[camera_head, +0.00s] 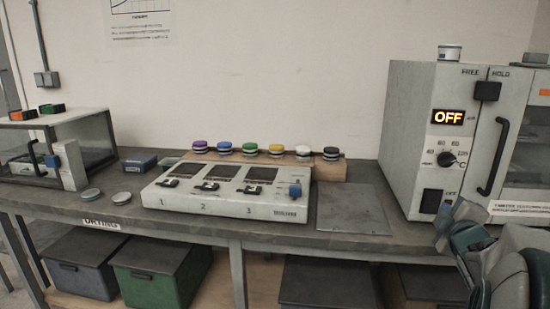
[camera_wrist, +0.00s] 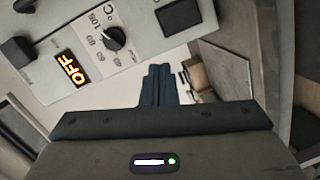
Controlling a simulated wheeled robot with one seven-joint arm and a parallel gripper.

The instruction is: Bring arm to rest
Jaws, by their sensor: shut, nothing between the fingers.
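My gripper (camera_head: 452,216) is at the lower right of the head view, in front of the white oven-like cabinet (camera_head: 405,130). Its two dark fingers (camera_wrist: 160,72) are together and empty in the wrist view. In the head view the cabinet has a display (camera_head: 448,117) reading OFF, a dial (camera_head: 446,159) and a black block (camera_head: 487,91) under the words FREE and HOLD. The display (camera_wrist: 71,68) and dial (camera_wrist: 114,38) also show tilted in the wrist view. Whether the gripper touches the cabinet cannot be told.
The grey bench (camera_head: 345,240) carries a three-slot panel (camera_head: 228,192), a row of coloured knob-like pucks (camera_head: 249,149), a flat grey plate (camera_head: 350,208) and a clear-sided box (camera_head: 62,150). A black door handle (camera_head: 494,157) stands out from the cabinet. Bins (camera_head: 160,272) sit below.

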